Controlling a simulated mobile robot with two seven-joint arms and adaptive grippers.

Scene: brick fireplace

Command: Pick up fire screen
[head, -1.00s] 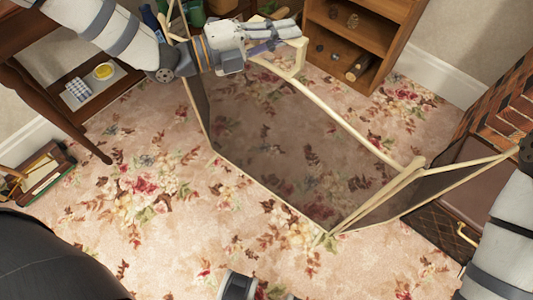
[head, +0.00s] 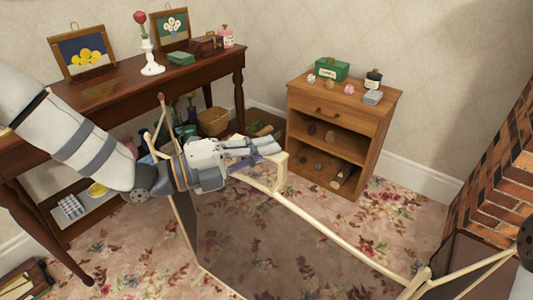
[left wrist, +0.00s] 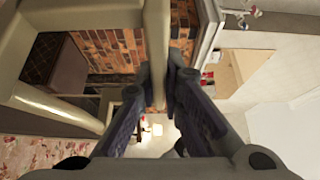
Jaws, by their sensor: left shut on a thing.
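The fire screen (head: 260,235) has cream rails and dark see-through mesh panels, and it stands upright over the floral carpet in the head view. Its lower part is cut off by the picture's bottom edge, so I cannot tell whether it touches the floor. My left gripper (head: 274,151) is at the top of its middle panel, shut on the cream handle. In the left wrist view, the left gripper's two fingers (left wrist: 168,88) press on both sides of a cream bar of the fire screen (left wrist: 156,40). My right gripper is out of view.
A small wooden cabinet (head: 333,168) with little items on top stands behind the screen. A dark wooden table (head: 110,92) with framed pictures and a rose is at the left. The brick fireplace (head: 497,165) is at the right. Carpet between cabinet and fireplace is clear.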

